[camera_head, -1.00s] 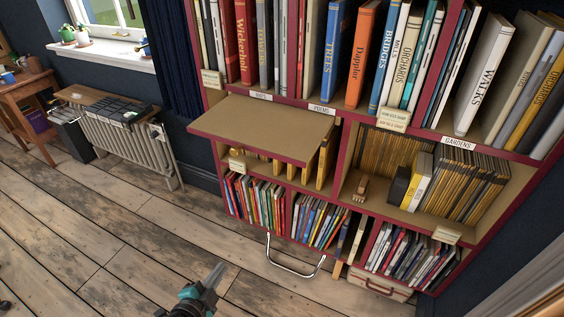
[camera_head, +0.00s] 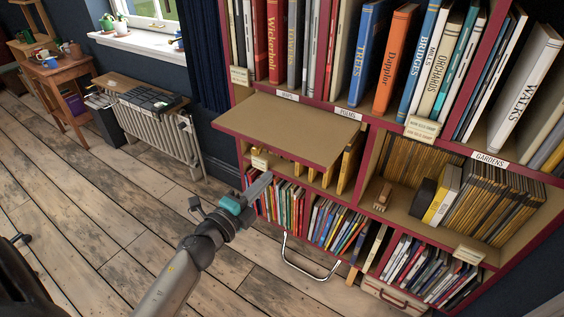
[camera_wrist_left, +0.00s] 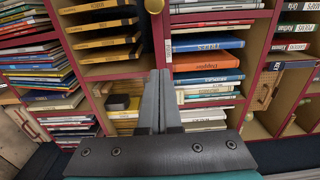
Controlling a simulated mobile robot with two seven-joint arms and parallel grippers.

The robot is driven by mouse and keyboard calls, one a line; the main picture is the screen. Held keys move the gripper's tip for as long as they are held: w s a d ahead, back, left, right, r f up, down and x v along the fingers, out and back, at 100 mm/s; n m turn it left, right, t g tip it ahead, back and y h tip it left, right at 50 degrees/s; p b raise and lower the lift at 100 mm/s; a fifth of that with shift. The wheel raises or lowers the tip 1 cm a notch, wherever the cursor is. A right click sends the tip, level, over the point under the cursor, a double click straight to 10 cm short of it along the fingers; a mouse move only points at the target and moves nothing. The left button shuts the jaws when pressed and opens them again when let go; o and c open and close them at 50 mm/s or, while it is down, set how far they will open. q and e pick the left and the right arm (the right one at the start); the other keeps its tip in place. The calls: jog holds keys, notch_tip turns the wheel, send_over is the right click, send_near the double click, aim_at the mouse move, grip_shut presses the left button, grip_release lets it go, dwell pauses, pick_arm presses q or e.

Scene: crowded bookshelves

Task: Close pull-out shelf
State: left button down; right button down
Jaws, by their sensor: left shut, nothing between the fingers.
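The pull-out shelf (camera_head: 290,132) is a flat tan board with a dark red front edge. It sticks out from the red bookcase above the lower rows of books, and its top is bare. My left gripper (camera_head: 264,182) is below and in front of the board, near the lower books at the left of the bookcase. A gap seems to separate it from the board. Its fingers also show together and empty in the left wrist view (camera_wrist_left: 160,80), pointing toward shelved books. My right gripper is not in view.
Tall books stand above the board. A metal rail handle (camera_head: 309,262) sits low at the bookcase front. A radiator (camera_head: 160,130) and a wooden table (camera_head: 62,72) are at the left. The plank floor (camera_head: 90,220) in front is largely clear.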

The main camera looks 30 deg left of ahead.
aim_at(288, 156)
pick_arm(q)
jog(key=w, duration=0.7)
jog(key=shift+w+d, duration=0.3)
jog(key=shift+w, duration=0.05)
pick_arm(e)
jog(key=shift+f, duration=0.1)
